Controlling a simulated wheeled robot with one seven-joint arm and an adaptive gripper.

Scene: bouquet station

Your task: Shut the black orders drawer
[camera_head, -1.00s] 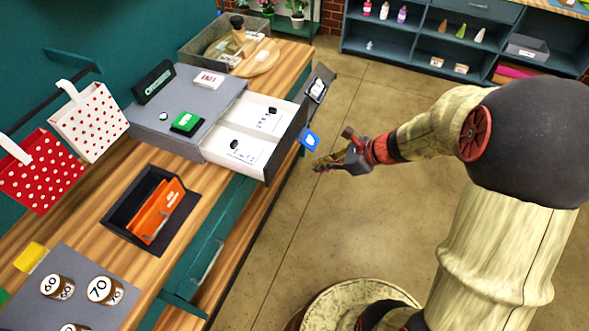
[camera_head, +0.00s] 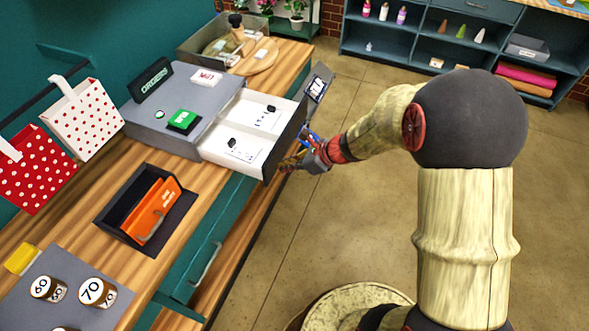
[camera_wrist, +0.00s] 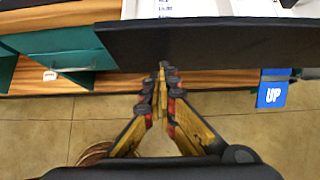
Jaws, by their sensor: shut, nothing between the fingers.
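The black orders drawer stands open, pulled out of the grey cabinet (camera_head: 160,122) on the wooden counter. Its dark front panel (camera_head: 287,140) faces my arm, and its white tray (camera_head: 240,150) shows with papers and small black items inside. In the wrist view the dark front panel (camera_wrist: 210,45) spans the top right. My gripper (camera_head: 290,163) is shut and empty, at the outer side of the panel near its lower edge. In the wrist view the fingertips (camera_wrist: 162,72) reach the panel's lower edge; I cannot tell whether they touch it.
A blue "UP" tag (camera_wrist: 272,92) hangs beside the panel. A small dark stand (camera_head: 318,84) is at the drawer's far corner. A black tray with orange folders (camera_head: 153,210) sits nearer on the counter (camera_head: 200,190). The floor (camera_head: 350,220) beside the counter is clear.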

